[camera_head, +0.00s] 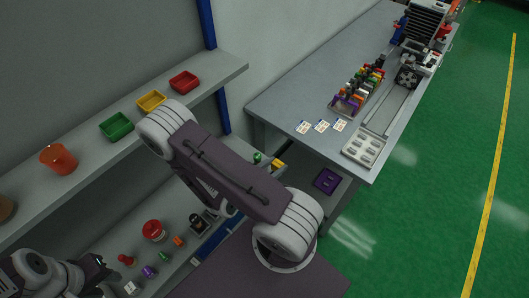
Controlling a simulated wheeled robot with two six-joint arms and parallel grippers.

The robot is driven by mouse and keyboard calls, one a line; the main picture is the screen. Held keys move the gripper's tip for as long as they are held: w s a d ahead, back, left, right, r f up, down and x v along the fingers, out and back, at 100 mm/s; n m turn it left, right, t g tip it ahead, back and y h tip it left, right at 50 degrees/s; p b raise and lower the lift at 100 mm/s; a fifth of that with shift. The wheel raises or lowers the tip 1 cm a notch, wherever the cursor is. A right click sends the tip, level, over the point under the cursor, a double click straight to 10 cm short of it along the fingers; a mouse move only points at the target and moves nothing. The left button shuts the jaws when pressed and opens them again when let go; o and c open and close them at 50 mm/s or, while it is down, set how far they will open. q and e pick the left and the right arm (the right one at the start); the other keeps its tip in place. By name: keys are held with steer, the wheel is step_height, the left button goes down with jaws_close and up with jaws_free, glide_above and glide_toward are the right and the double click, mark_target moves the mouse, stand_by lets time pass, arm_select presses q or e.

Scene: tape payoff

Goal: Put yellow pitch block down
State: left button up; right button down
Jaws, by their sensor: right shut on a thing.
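A small yellow block (278,165) shows beside my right arm, at the right end of the lower bench. I cannot tell whether it rests on the bench or touches anything. My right arm crosses the middle of the view. The wrist of my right gripper (228,209) shows just below that arm. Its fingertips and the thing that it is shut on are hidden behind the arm. My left gripper (103,273) is dark and low at the left, near small coloured parts on the bench. Its finger gap is not clear.
The upper shelf (225,72) carries red (184,81), yellow (151,100) and green (116,126) bins and an orange cup (58,159). The lower bench holds a red round part (154,230) and several small parts. A grey table (300,90) stands right, with white cards and a tray (364,147).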

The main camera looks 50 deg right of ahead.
steer(key=shift+s+d+p, duration=0.1)
steer(key=shift+s+p, duration=0.5)
steer(key=shift+s, duration=0.35)
steer(key=w+a+r+n+t+y, duration=0.1)
steer(key=w+a+r+n+t, duration=0.1)
steer(key=w+a, duration=0.5)
steer(key=w+a+r+n+t+y, duration=0.1)
steer(key=w+a+r+n+t, duration=0.1)
steer(key=w+a+n+t, duration=0.2)
steer(key=w+a+t, duration=0.1)
steer(key=w+a, duration=0.2)
steer(key=a, duration=0.4)
steer(key=shift+w+a+n+y, duration=0.15)
steer(key=shift+a+n+y, duration=0.2)
steer(key=shift+n+y, duration=0.05)
steer(key=shift+w+a+r, duration=0.1)
